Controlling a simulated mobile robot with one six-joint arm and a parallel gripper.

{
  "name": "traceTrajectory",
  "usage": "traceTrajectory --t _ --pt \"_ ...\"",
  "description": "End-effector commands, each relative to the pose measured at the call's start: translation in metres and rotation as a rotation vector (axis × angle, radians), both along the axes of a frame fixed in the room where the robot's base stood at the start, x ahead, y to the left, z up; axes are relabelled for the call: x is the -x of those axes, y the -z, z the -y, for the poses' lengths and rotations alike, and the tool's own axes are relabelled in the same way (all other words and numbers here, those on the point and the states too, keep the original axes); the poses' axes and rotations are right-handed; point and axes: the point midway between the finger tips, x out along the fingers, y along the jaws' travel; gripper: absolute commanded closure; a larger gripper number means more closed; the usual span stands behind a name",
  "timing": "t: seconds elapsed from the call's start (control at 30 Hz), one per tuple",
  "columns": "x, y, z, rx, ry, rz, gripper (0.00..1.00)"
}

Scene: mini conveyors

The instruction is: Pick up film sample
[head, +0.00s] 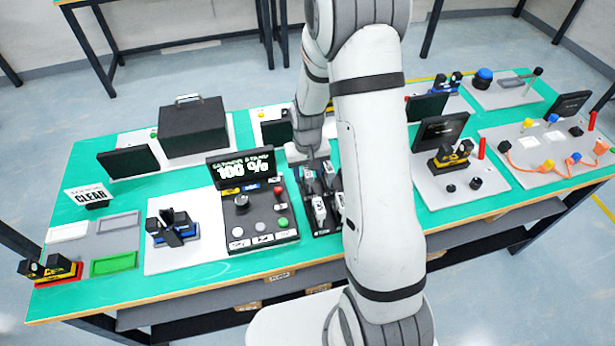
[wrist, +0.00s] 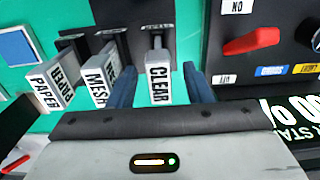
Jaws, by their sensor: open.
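In the wrist view, a white block labelled CLEAR (wrist: 158,84) stands in a black slotted rack (wrist: 135,18). No readable label in view says film. My gripper (wrist: 159,68) is open, with one blue finger on each side of the CLEAR block; gaps show between block and fingers. A MESH block (wrist: 98,83) and a PAPER block (wrist: 50,88) stand to the left, outside the fingers. In the head view, my gripper (head: 307,160) is over the back of the rack, and my arm partly hides the rack's right side.
A black control box (head: 255,215) with a 100 % display (head: 241,169) stands left of the rack. Its red switch (wrist: 252,41) is near my right finger in the wrist view. A CLEAR sign (head: 90,195) and a green tray (head: 113,264) are at the table's left.

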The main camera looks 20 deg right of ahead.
Motion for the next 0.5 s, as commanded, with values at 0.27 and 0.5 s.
traceTrajectory --t 0.27,0.5 --pt "0.0 -0.0002 0.0 0.0 0.0 0.0 0.65" --pt "0.0 -0.0004 0.0 0.0 0.0 0.0 0.85"
